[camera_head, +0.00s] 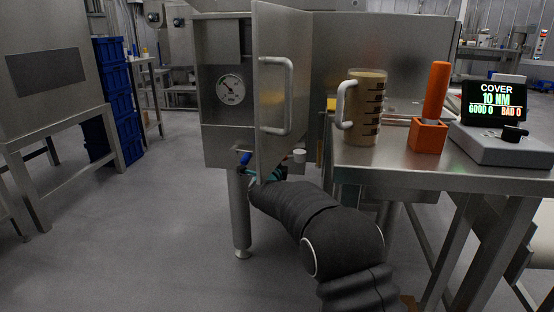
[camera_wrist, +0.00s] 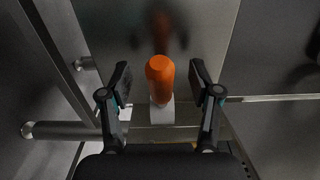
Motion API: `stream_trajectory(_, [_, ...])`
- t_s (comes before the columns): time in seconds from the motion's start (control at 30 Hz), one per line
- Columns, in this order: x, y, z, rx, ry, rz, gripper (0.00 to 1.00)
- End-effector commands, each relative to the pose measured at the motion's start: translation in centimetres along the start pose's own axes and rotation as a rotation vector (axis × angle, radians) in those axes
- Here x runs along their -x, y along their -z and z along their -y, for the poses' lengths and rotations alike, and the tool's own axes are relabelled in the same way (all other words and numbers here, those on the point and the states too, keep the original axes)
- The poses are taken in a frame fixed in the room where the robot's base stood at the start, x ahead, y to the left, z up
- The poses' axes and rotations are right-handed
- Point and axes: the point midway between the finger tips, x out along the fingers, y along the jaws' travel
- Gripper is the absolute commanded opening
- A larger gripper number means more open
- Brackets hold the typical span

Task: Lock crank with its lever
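An orange rounded grip (camera_wrist: 160,72) on a pale grey block (camera_wrist: 160,112) shows in the wrist view, in front of a steel panel. I cannot tell for certain whether it is the crank's lever. My gripper (camera_wrist: 160,84) is open, with one finger on each side of the grip and a gap on both sides. In the head view my arm reaches down beside the open steel door (camera_head: 270,85), and my gripper is mostly hidden there. A blue handle end (camera_head: 245,158) and a small white cylinder (camera_head: 299,155) show close to the arm's end.
The open door has a pale bar handle (camera_head: 290,95). A gauge (camera_head: 230,89) is on the machine. To the right, a steel table (camera_head: 385,165) holds a brown jug (camera_head: 367,108), an orange tool in a holder (camera_head: 429,135) and a display (camera_head: 494,100).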

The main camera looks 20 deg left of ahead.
Motion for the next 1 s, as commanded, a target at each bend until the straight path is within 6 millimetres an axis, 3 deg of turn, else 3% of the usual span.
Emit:
stream_trajectory(0.27, [0.6, -0.1, -0.1, 0.0, 0.001, 0.001, 0.62])
stream_trajectory(1.0, [8.2, -0.1, -0.1, 0.0, 0.001, 0.002, 0.62])
